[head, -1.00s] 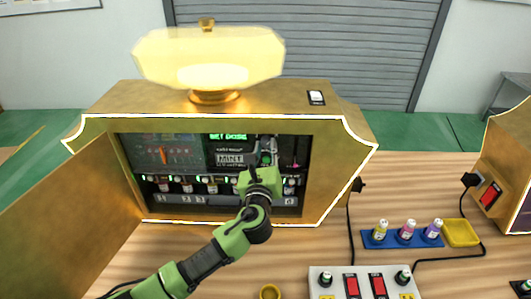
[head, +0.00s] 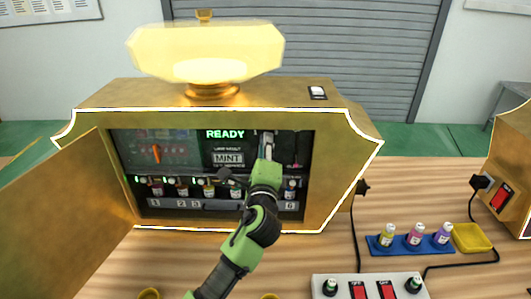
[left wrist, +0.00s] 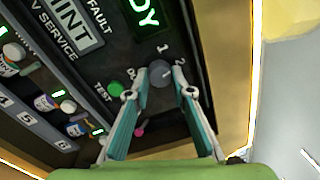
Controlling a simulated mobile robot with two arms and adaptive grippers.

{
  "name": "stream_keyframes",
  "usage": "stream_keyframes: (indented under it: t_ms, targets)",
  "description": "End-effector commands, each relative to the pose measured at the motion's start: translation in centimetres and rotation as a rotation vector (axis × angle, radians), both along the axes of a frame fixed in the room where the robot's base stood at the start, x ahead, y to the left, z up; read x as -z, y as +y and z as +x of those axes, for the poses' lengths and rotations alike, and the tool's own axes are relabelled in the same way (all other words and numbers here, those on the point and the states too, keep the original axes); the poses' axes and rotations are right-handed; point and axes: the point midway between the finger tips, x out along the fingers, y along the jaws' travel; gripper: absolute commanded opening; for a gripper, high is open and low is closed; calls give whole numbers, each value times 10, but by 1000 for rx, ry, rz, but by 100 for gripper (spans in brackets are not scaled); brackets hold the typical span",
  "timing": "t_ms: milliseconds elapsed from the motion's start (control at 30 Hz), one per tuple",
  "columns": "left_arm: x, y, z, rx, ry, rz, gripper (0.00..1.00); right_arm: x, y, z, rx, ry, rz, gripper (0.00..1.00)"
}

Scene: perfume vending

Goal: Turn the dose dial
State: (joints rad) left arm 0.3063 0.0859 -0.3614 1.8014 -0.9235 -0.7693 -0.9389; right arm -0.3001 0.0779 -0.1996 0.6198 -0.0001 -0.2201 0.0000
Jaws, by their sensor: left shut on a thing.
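The perfume machine (head: 350,150) stands with its door open to the left. Its display (head: 225,133) reads READY in green, and a MINT label (head: 228,158) sits below it. My left gripper (head: 266,148) reaches into the upper right of the panel. In the left wrist view the grey dose dial (left wrist: 159,74) sits between the fingertips of my left gripper (left wrist: 158,84), which are closed on its sides. The marks 1 and 2 show above the dial. Where its pointer faces is unclear. A green TEST button (left wrist: 115,88) is just left of the fingers. My right gripper is out of view.
Several small bottles (head: 182,188) stand in a row low in the machine. The open door (head: 70,205) bounds the left. A blue rack (head: 408,245) with bottles, a yellow tray (head: 472,238) and a switch box (head: 372,287) are on the table at right.

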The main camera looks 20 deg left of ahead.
Motion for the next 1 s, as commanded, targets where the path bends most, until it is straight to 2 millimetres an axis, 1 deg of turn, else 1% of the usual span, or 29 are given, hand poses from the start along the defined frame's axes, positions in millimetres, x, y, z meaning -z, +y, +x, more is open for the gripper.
stream_keyframes:
  t_ms: [33,100,500,800,1000]
  targets:
    - [4,0,0,-1,-12,-47,0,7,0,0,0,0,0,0]
    - [4,-1,0,-1,-29,-111,0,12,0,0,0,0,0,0]
    - [3,-1,0,-1,-124,-437,0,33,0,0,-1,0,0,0]
    - [1,-1,0,-1,-165,-584,0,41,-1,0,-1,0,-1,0]
    - [1,-1,0,-1,-177,-624,0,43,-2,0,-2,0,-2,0]
